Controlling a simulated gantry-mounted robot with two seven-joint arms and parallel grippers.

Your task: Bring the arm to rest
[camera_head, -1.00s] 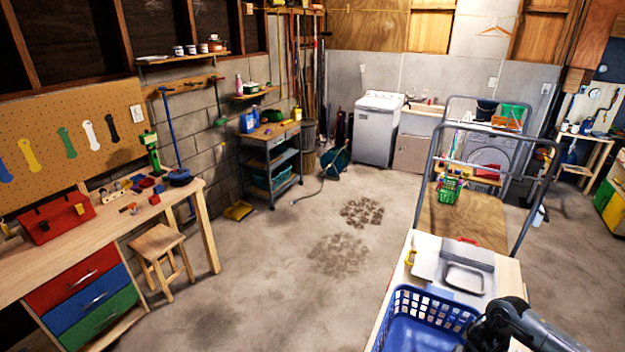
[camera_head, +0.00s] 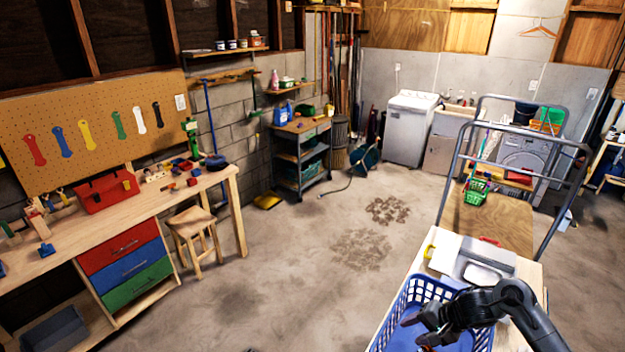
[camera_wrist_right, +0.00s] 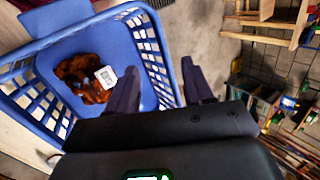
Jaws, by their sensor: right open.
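My right gripper (camera_head: 418,328) is dark and shows at the lower right of the head view, over the blue laundry basket (camera_head: 410,290). Its fingers are apart with nothing between them; the right wrist view shows both dark fingers (camera_wrist_right: 158,78) spread in front of the basket wall (camera_wrist_right: 150,45). Inside the basket lies a brown-orange item (camera_wrist_right: 80,75) with a white label, apart from the fingers. My left gripper is not in view.
A workbench (camera_head: 120,225) with a red toolbox (camera_head: 105,190) is at left. The middle floor (camera_head: 290,270) is clear.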

